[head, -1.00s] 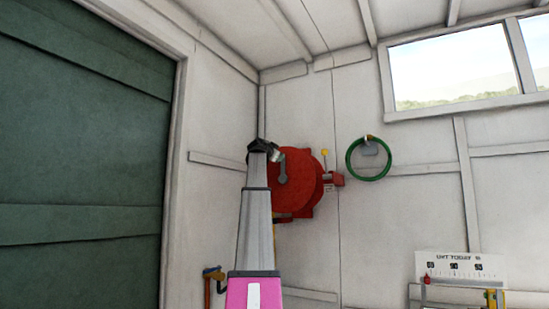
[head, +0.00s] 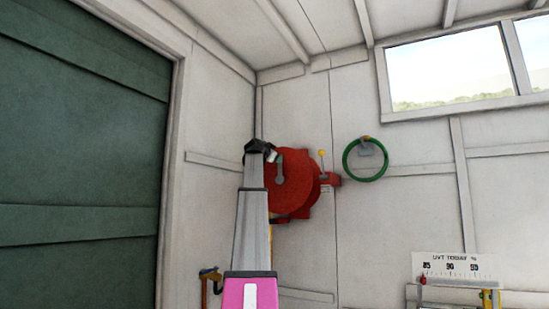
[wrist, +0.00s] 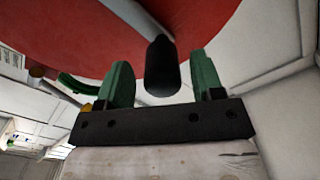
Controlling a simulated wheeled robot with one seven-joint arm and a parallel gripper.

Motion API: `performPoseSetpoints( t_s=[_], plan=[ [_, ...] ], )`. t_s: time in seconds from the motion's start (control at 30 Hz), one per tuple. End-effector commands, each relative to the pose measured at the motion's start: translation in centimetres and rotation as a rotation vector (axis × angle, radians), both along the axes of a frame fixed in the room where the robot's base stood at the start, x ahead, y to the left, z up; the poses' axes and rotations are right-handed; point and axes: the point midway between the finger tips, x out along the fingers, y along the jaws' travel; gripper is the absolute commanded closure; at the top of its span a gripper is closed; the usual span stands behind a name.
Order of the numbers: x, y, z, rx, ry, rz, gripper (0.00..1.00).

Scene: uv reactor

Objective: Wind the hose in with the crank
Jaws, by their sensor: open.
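A red hose reel (head: 296,190) is mounted on the white back wall near the corner. Its grey crank arm (head: 280,167) shows on the reel's face, just right of my gripper's end in the head view. In the wrist view the red reel (wrist: 100,25) fills the top. A black crank handle (wrist: 162,66) stands between the two green fingers of my gripper (wrist: 163,85). The fingers are open, with a gap on either side of the handle. In the head view my gripper (head: 260,147) is dark and small, and its fingers cannot be made out.
A green hose coil (head: 347,160) hangs on the wall right of the reel. A small yellow-knobbed lever (head: 322,155) stands at the reel's right side. A green door (head: 80,150) is at the left. A scale board (head: 453,268) is at lower right.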

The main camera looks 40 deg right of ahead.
Motion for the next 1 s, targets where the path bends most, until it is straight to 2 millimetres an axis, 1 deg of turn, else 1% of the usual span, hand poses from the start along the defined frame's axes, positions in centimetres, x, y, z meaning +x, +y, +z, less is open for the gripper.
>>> performPoseSetpoints(
  t_s=[0.17,0.4,0.5,0.6,0.73,1.0],
  plan=[
    [-1.0,2.1,-0.2,-0.001,0.000,0.001,0.39],
    [-2.8,6.2,-0.2,0.000,-0.001,0.001,0.39],
    [-3.5,7.8,-0.2,-0.001,0.000,-0.001,0.39],
    [-3.9,8.9,-0.1,-0.002,-0.001,-0.001,0.39],
    [-4.1,9.4,-0.1,0.000,0.000,-0.003,0.39],
    [-4.1,9.4,0.0,0.000,0.000,-0.003,0.39]
  ],
)
